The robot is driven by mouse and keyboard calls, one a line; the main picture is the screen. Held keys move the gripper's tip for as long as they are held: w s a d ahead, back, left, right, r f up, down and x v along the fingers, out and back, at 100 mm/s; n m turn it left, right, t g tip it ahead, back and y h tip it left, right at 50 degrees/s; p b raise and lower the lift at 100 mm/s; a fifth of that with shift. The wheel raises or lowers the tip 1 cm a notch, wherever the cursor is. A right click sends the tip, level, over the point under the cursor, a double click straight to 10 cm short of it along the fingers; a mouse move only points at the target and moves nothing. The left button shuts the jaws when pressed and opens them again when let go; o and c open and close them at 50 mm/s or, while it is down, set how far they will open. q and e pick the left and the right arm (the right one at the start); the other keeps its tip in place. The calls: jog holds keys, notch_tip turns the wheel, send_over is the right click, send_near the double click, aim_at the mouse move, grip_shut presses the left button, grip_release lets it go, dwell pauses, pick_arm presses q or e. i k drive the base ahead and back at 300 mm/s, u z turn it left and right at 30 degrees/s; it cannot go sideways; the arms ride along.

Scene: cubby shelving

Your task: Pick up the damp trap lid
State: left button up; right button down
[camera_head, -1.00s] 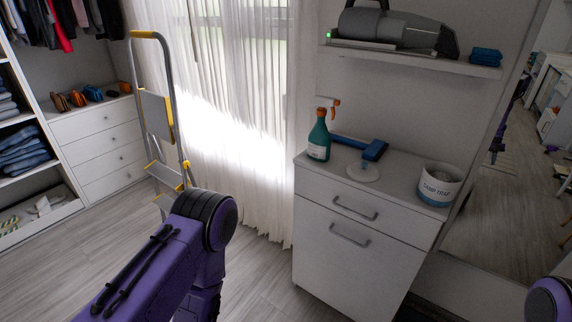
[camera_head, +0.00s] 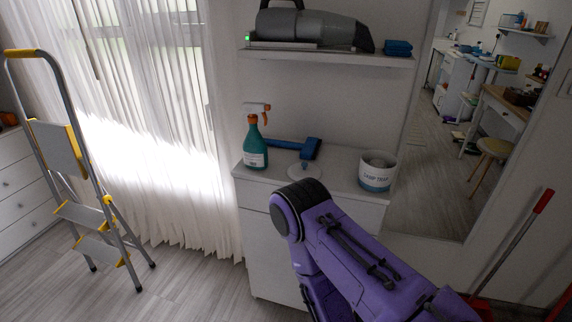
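The damp trap lid (camera_head: 296,171), a pale, see-through disc with a small raised knob, lies on top of the white cabinet (camera_head: 340,188). My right arm's purple and black links cover part of its near edge. The damp trap tub (camera_head: 377,172), white with a blue label, stands open to the right of the lid. My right arm comes in from the lower right and bends down in front of the cabinet; its gripper is not visible. My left arm and gripper are out of the picture.
A green spray bottle (camera_head: 255,140) and a blue-headed tool (camera_head: 309,148) are behind the lid. A shelf (camera_head: 330,57) with a handheld vacuum (camera_head: 312,28) hangs above. A stepladder (camera_head: 75,170) stands left; a mirror (camera_head: 440,140) and red-handled tool (camera_head: 543,201) are right.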

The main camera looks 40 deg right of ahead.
aim_at(296, 172)
jog(key=i, duration=0.75)
jog(key=u, duration=1.2)
jog(key=i, duration=2.7)
jog(key=z, duration=3.9)
jog(key=k, duration=0.2)
jog(key=z, duration=1.35)
jog(key=i, duration=1.65)
